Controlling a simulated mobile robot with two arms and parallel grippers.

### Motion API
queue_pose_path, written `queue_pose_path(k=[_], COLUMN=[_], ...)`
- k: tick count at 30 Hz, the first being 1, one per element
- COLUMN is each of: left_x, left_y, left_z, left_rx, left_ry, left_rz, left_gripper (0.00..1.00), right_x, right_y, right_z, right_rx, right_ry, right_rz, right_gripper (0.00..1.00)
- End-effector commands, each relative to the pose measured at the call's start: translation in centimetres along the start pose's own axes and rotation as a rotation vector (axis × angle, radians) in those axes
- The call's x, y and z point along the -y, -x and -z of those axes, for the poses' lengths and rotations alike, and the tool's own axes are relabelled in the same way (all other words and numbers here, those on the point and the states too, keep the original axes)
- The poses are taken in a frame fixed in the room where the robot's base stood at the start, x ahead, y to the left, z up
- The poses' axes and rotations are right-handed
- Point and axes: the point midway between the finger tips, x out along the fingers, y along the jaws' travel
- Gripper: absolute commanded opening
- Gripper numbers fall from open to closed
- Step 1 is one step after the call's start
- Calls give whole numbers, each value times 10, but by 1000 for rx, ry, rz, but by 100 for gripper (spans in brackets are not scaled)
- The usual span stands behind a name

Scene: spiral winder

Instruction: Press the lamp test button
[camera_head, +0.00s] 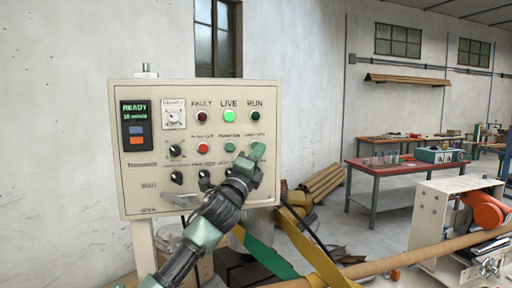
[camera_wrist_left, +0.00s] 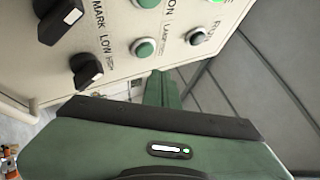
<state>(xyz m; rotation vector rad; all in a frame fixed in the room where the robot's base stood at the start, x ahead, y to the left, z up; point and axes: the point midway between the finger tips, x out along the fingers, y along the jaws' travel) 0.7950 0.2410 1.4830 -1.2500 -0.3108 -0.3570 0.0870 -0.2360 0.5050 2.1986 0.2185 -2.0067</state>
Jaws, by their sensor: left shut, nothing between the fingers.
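The cream control panel (camera_head: 190,95) faces me in the head view. Part of the "LAMP" label shows just above the fingertips. In the left wrist view the lamp test button (camera_wrist_left: 145,48) is a round green cap in a pale ring. My green fingertips (camera_wrist_left: 162,78) are close beside it with a small apparent gap; I cannot tell their depth to the panel. My right gripper is not in view.
The green lit LIVE lamp (camera_head: 229,116), dark RUN lamp (camera_head: 254,116) and red FAULT lamp (camera_head: 202,117) are above. A red button (camera_head: 202,148) and another green button (camera_head: 229,147) are left of my fingers. Black knobs (camera_head: 176,178) are lower. A long tube (camera_head: 420,250) crosses at right.

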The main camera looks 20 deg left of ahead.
Motion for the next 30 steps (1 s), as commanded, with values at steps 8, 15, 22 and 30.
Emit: queue_pose_path(k=[8,15,22,30], left_x=[-7,-8,-8,-8], left_y=[-10,-11,-10,-10], left_z=[-8,-8,-8,-8], left_rx=[0,0,0,0], left_ry=[1,1,0,0], left_rz=[0,0,0,0], left_gripper=[0,0,0,0], right_x=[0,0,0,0], right_y=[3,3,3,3], right_z=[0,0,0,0], right_rx=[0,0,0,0], right_ry=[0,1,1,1], right_rz=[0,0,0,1], right_gripper=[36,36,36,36])
